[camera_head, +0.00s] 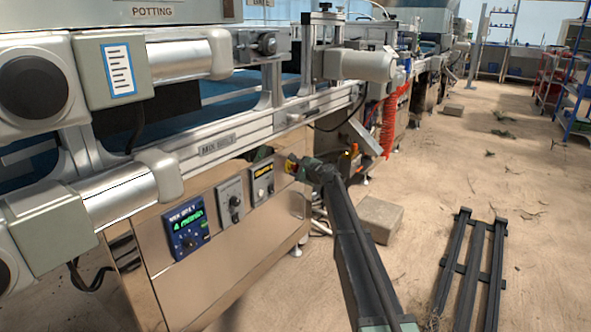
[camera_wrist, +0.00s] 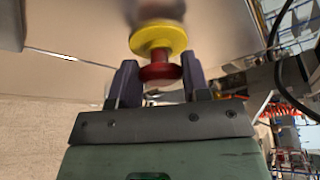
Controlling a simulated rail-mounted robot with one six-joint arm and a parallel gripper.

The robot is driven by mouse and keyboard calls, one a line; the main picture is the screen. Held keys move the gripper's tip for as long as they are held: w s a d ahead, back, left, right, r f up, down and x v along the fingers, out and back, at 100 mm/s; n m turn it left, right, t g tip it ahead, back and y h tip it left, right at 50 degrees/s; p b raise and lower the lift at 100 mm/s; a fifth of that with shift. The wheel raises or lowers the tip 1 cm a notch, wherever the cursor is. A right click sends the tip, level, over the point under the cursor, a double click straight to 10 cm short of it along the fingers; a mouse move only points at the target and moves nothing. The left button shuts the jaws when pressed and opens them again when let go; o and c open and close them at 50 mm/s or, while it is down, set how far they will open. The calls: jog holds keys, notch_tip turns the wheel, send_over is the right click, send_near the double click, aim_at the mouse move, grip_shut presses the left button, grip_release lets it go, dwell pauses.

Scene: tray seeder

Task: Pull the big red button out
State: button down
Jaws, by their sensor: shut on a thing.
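The big red button (camera_wrist: 158,73) shows in the wrist view as a red mushroom head on a round yellow collar (camera_wrist: 157,38), mounted on the machine's metal panel. My gripper (camera_wrist: 156,82) has one dark finger on each side of the red head and is shut on it. In the head view my gripper (camera_head: 300,168) is at the right end of the machine's front panel, by the yellow collar (camera_head: 291,163). There the arm and gripper mostly hide the red head.
Left of the button, the panel carries a dim small display box (camera_head: 262,182), a grey control box (camera_head: 230,201) and a blue screen (camera_head: 186,226). A coiled red hose (camera_head: 389,122) hangs behind my arm. A concrete block (camera_head: 380,217) and a dark frame (camera_head: 470,265) lie on the floor.

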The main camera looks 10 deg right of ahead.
jog(key=c, duration=0.6)
grip_release()
jog(key=shift+s+d, duration=0.1)
jog(key=shift+d, duration=0.05)
jog(key=p+v, duration=0.2)
jog(key=v, duration=0.9)
jog(key=s+a+f+n+g+h+p, duration=0.1)
jog(key=s+a+f+n+g+p, duration=0.2)
jog(key=s+n, duration=0.6)
jog(key=s+a+f+n+g+h+p, duration=0.15)
jog(key=s+f+n+g, duration=0.35)
jog(key=s, duration=0.8)
jog(key=s+r+n+g+h+p, duration=0.2)
jog(key=s+g+p, duration=0.1)
jog(key=s, duration=0.8)
jog(key=s+r+n+g+h+p, duration=0.2)
jog(key=s+r+n+g+p, duration=0.1)
jog(key=s, duration=0.8)
notch_tip(320, 180, up, 39)
jog(key=s+a+p, duration=0.1)
jog(key=p, duration=3.8)
jog(key=shift+s+h, duration=0.25)
jog(key=shift+h, duration=0.1)
